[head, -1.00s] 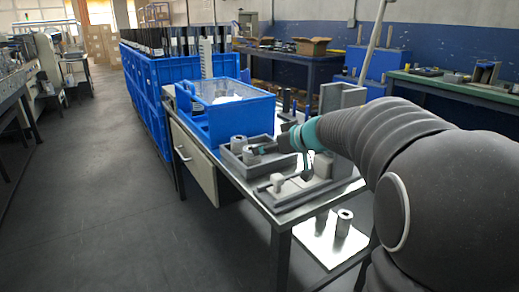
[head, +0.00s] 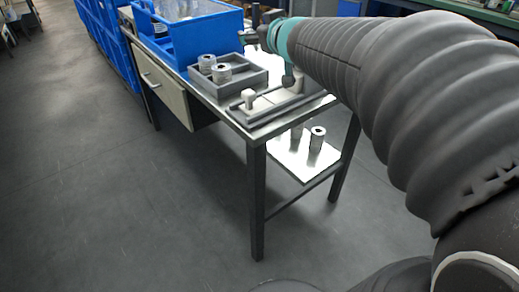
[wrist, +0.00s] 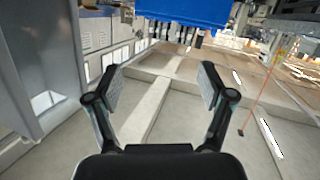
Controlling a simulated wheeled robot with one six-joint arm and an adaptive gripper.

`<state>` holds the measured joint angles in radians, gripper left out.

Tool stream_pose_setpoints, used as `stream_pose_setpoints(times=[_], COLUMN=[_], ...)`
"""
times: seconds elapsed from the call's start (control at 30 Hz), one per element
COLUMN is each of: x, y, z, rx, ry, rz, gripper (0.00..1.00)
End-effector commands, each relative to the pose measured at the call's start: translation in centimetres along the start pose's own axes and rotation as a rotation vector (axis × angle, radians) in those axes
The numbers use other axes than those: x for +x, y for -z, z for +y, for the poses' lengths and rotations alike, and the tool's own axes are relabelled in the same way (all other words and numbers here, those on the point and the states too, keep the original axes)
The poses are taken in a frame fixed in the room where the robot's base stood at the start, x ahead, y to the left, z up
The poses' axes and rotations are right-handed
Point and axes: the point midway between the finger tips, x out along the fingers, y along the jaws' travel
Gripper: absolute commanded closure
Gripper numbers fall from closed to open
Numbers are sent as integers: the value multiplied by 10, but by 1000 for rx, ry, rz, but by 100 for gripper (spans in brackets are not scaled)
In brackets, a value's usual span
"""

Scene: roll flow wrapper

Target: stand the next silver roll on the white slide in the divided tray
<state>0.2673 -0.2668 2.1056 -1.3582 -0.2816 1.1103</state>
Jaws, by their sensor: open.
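The grey divided tray (head: 245,82) lies on the table, with two silver rolls (head: 206,63) (head: 221,73) standing upright in its left part. The white slide (head: 292,160) lies low under the table end. Two silver rolls stand on it, one in front (head: 317,140) and one partly hidden behind (head: 296,134). My gripper (head: 248,38) is above and beyond the tray, close to the blue bin's right side. In the wrist view my gripper (wrist: 160,88) is open, with nothing between its fingers. No roll is clear in the wrist view.
A blue bin (head: 205,38) stands on the table behind the tray. A grey fixture (head: 275,103) with a pale block lies in front of the tray. A table leg (head: 256,195) stands left of the slide. The floor at left is clear.

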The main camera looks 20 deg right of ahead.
Motion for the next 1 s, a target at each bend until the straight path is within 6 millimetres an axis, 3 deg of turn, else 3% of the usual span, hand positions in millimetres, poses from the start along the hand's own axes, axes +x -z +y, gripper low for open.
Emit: stream_pose_setpoints(times=[0.13,0.27,0.37,0.5,0.6,0.8,1.0], x=[-42,-82,-116,-165,-195,-231,-236], y=[-20,-63,-106,-165,-197,-227,-231], z=[10,6,-10,-51,-82,-122,-127], rx=[38,83,117,154,169,177,178], ry=[-182,-274,-281,-198,-99,50,73], rz=[-69,-219,-373,-601,-731,-863,-881], gripper=[19,19,19,19,19,19,19])
